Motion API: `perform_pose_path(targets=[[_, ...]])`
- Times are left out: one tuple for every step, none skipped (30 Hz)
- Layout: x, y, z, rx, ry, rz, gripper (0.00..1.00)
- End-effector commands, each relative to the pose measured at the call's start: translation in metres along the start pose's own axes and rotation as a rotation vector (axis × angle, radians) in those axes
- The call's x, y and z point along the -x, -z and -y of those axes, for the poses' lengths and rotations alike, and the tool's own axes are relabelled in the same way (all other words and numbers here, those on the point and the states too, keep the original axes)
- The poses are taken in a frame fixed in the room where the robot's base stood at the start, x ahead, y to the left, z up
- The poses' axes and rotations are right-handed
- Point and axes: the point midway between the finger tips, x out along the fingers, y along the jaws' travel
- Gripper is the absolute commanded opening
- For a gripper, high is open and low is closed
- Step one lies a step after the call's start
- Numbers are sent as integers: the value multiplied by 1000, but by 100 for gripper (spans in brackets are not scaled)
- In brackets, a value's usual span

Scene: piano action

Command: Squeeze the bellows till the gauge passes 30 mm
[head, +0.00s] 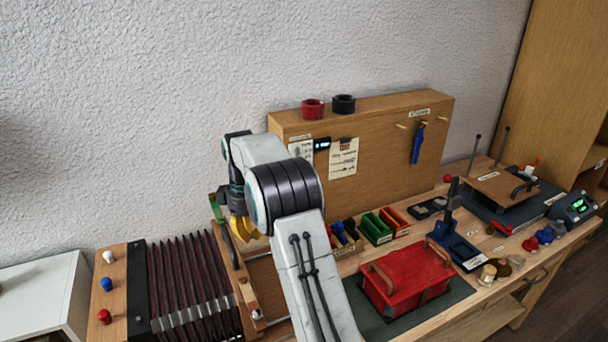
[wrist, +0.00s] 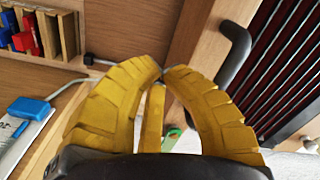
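The bellows (head: 190,278), with dark maroon pleats, lies at the lower left of the head view between two wooden end boards. Its pleats also show at the right of the wrist view (wrist: 290,65). A black handle (wrist: 236,55) is fixed to the near end board (wrist: 203,45). My gripper (wrist: 162,72) has yellow fingers whose tips almost meet, with nothing seen between them. It is beside the handle, not around it; contact with the board cannot be told. A small display (head: 322,144) on the wooden panel may be the gauge; its reading is too small.
A red box (head: 408,279), colored bins (head: 377,228) and a blue stand (head: 455,250) fill the bench on the right. A device with green digits (head: 578,207) stands at far right. The wooden panel (head: 385,150) rises behind my arm.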

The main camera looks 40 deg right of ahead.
Motion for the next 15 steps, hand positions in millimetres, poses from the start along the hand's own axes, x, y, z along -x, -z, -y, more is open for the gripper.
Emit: perform_pose_path(targets=[[-4, 0, 0, 0, 1, 1, 0], [-5, 0, 0, 0, 1, 1, 0], [-7, 0, 0, 0, 1, 1, 0], [-8, 0, 0, 0, 1, 1, 0], [-10, 0, 0, 0, 1, 1, 0], [-12, 0, 0, 0, 1, 1, 0], [-13, 0, 0, 0, 1, 1, 0], [-14, 0, 0, 0, 1, 1, 0], [-16, 0, 0, 0, 0, 1, 0], [-17, 0, 0, 0, 0, 0, 0], [-18, 0, 0, 0, 0, 0, 0], [-20, 0, 0, 0, 0, 0, 0], [-21, 0, 0, 0, 0, 0, 0], [-23, 0, 0, 0, 0, 0, 0], [-24, 0, 0, 0, 0, 0, 0]])
